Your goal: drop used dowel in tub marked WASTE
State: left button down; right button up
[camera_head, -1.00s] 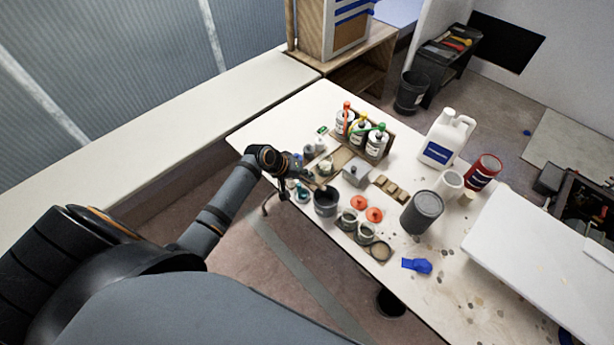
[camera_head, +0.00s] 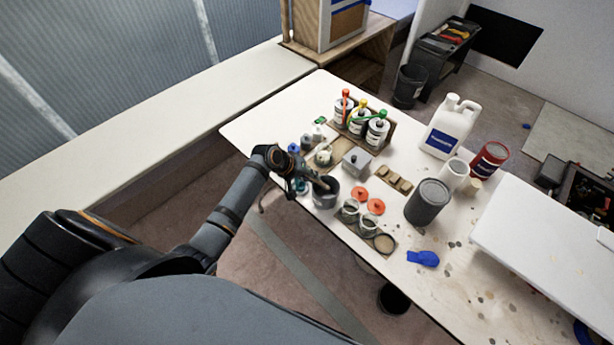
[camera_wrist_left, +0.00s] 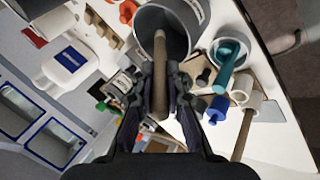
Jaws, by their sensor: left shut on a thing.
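My left gripper (camera_head: 302,176) is shut on a brown wooden dowel (camera_wrist_left: 160,55), also seen in the head view (camera_head: 320,182). The dowel's free end points over the mouth of a dark grey round tub (camera_head: 326,198) near the table's front-left edge. In the wrist view, the tub (camera_wrist_left: 181,42) lies behind the dowel's tip; I cannot tell whether the tip is below its rim. A pale label shows on its side, but its lettering is unreadable. My right gripper is out of view.
Two open jars (camera_head: 368,222) and orange lids (camera_head: 361,193) stand right of the tub. A blue glove (camera_head: 423,258) lies to the right.

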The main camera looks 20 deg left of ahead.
pick_arm(q)
jog(key=shift+w+d+f, duration=0.15)
jog(key=shift+f, duration=0.15)
jog(key=c, duration=1.3)
grip_release()
